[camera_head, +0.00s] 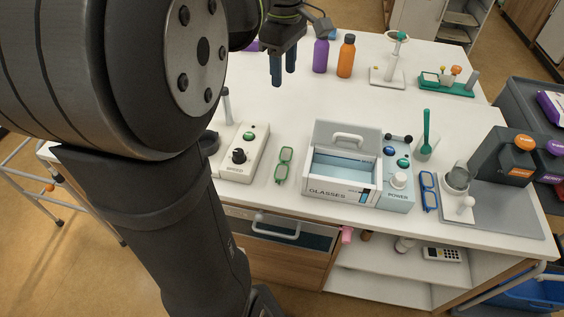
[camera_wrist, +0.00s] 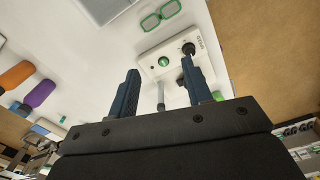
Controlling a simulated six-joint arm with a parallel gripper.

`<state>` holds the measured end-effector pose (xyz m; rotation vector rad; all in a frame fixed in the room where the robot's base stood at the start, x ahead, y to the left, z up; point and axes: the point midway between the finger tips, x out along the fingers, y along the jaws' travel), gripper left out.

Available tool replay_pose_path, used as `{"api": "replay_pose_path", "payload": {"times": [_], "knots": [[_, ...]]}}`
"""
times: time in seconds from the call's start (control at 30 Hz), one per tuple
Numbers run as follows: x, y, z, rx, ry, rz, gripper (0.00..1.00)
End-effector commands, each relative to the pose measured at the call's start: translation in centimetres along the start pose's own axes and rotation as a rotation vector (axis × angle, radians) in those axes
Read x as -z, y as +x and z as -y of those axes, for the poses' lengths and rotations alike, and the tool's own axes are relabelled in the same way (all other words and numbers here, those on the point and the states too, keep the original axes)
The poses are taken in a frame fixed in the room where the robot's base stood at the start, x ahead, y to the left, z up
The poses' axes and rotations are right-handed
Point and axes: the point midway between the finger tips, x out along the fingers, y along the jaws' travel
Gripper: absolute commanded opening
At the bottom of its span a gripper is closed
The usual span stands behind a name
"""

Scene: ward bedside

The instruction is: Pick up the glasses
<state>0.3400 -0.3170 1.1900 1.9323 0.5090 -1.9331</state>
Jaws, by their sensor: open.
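Green-framed glasses (camera_head: 283,165) lie folded on the white table, between the white control box and the box labelled GLASSES. They also show at the top of the wrist view (camera_wrist: 160,14). Blue-framed glasses (camera_head: 429,191) lie to the right of the POWER unit. The GLASSES box (camera_head: 340,190) is a white case with its handled lid (camera_head: 346,137) raised and its pale blue inside showing. My gripper (camera_head: 283,82) is open and empty above the table's far left part, apart from both pairs. Its two dark fingers show in the wrist view (camera_wrist: 163,88).
The white control box (camera_head: 243,152) with a black knob stands left of the green glasses. Purple (camera_head: 321,55) and orange (camera_head: 346,56) bottles stand at the back. The table's middle is clear.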

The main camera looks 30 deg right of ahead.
Motion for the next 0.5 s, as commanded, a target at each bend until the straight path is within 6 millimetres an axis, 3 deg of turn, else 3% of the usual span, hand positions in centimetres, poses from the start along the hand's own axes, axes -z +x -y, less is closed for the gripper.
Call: {"api": "replay_pose_path", "payload": {"times": [0.3, 0.5], "knots": [[-0.1, 6.8, -0.2, 0.004, 0.666, 0.002, 0.45], [-0.2, 10.2, 0.1, 0.002, 1.039, 0.002, 0.45]]}}
